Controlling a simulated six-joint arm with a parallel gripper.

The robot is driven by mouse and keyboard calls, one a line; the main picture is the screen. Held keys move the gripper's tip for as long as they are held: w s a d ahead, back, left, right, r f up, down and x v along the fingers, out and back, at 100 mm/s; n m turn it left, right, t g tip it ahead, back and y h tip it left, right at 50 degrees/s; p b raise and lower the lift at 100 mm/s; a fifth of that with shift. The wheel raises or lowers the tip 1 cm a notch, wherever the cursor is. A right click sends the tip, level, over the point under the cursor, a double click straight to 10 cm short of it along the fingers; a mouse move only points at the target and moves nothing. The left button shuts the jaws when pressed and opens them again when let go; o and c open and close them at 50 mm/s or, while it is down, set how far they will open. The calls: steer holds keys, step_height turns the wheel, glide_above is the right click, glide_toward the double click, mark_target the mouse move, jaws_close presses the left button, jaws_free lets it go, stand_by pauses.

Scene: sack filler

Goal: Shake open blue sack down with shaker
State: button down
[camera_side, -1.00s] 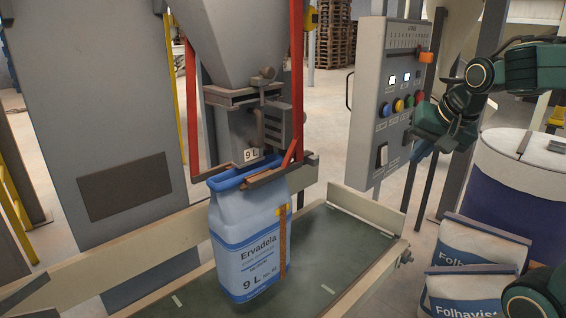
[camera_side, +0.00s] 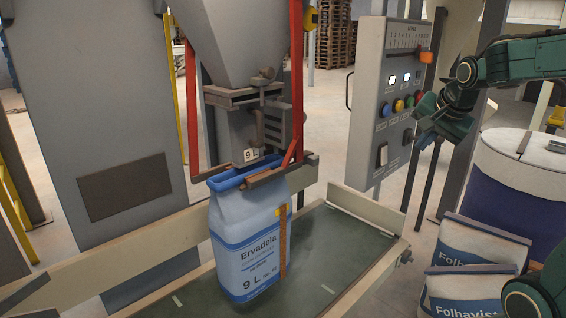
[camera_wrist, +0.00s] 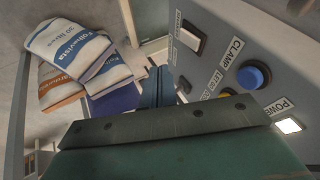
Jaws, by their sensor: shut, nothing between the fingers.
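The open blue sack (camera_side: 243,250), printed "Ervadela 9 L", hangs upright with its mouth around the spout (camera_side: 243,140) and between the clamp bars (camera_side: 270,177). Its base is at or just above the green platform; I cannot tell whether it touches. The grey control panel (camera_side: 384,100) carries several coloured buttons and rocker switches; no shaker label is legible. My gripper (camera_side: 418,138) is shut and empty beside the panel's right edge. In the wrist view the shut fingers (camera_wrist: 158,84) point past the white rocker switch (camera_wrist: 190,37), left of the blue CLAMP button (camera_wrist: 253,75).
Filled Folhavista sacks (camera_side: 478,255) stand at the lower right, before a blue and white drum (camera_side: 520,185). The green platform (camera_side: 345,240) has free room right of the blue sack. A pale rail (camera_side: 368,208) borders it.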

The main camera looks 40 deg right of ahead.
mark_target(384, 156)
steer(key=w+d+f, duration=0.3)
steer(key=w+f, duration=0.5)
steer(key=shift+d+f, duration=0.25)
steer(key=shift+f, duration=0.05)
stand_by(0.3)
steer(key=shift+w, duration=0.1)
